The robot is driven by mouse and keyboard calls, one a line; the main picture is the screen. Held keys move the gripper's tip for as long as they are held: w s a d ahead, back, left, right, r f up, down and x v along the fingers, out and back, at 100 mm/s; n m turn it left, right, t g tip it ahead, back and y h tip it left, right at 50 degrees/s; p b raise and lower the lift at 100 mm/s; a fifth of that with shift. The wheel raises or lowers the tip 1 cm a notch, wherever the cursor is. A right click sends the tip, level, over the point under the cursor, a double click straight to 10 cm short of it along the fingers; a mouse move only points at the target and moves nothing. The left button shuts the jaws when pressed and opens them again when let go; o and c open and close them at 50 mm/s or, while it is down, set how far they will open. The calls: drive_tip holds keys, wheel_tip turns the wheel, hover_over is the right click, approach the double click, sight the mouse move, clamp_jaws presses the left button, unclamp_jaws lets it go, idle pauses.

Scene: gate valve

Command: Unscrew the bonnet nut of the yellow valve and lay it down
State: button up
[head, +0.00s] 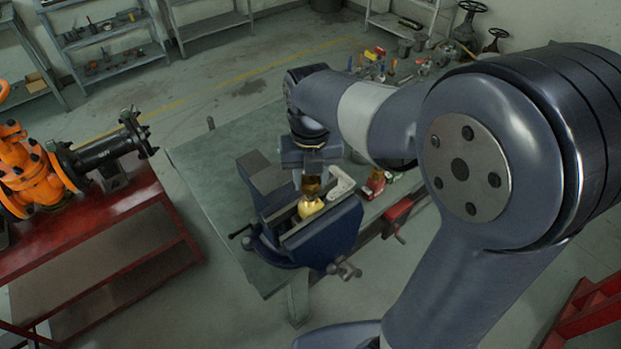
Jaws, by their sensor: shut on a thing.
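The yellow valve (310,208) sits in the jaws of the blue bench vise (330,240). A brass-coloured part, which looks like the bonnet nut (311,186), is directly above the yellow body. My gripper (312,174) points down over the valve and is shut on this nut. The fingertips are small here and partly hide the nut. I cannot tell whether the nut is still seated in the valve or slightly raised.
The green workbench (215,180) has free room left of the vise. A pale angled piece (341,184) and a red valve (375,182) are close to its right. Several small parts lie farther back. An orange valve (30,165) stands on a red bench at left.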

drive_tip(key=shift+r, duration=1)
